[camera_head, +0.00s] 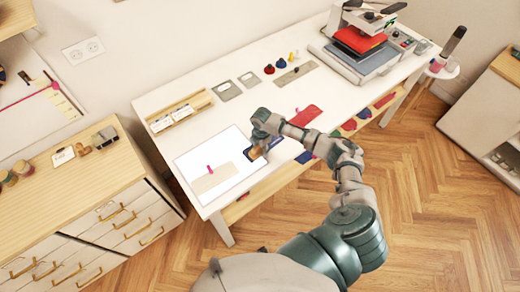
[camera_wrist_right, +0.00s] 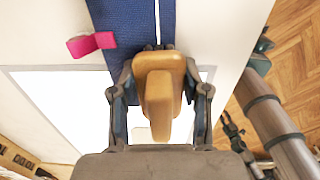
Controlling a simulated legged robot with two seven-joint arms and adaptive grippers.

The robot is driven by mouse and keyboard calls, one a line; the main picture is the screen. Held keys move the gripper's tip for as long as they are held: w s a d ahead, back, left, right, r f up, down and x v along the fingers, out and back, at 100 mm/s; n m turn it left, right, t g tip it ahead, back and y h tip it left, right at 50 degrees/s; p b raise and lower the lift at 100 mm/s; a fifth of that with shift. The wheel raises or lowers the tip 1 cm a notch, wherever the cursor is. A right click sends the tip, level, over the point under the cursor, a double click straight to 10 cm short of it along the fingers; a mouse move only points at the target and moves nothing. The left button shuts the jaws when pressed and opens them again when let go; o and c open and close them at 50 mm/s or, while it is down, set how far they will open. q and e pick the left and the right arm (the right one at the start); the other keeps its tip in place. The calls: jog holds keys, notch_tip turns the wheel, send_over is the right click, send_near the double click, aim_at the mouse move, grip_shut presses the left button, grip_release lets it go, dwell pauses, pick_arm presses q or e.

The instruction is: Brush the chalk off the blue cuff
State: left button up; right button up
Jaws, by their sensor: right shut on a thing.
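My right gripper (camera_head: 258,148) is over the front part of the white table and shut on a wooden-handled brush (camera_wrist_right: 158,90). The gripper (camera_wrist_right: 160,105) also shows in the right wrist view, with a finger on each side of the brush. The blue cuff (camera_wrist_right: 130,30) lies flat beneath and beyond the brush, partly covered by it. A thin white line (camera_wrist_right: 157,20) runs lengthwise along the cuff. I cannot tell whether the bristles touch the cuff. In the head view the cuff (camera_head: 276,144) is mostly hidden by my gripper. My left gripper is out of view.
A pink clip (camera_wrist_right: 90,44) lies beside the cuff. A white sheet (camera_head: 232,184) with a beige piece (camera_head: 213,180) is left of the gripper. A heat press (camera_head: 362,55) stands at the far right end. Tabletop behind is partly clear.

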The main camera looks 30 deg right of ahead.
aim_at(273, 144)
jog(key=shift+w+d, duration=0.1)
jog(key=shift+d, duration=0.4)
jog(key=shift+d, duration=0.8)
jog(key=shift+w+d, duration=0.15)
jog(key=shift+d, duration=0.55)
jog(key=shift+w+d, duration=0.15)
jog(key=shift+d, duration=0.6)
jog(key=shift+d, duration=0.1)
jog(key=shift+d, duration=0.7)
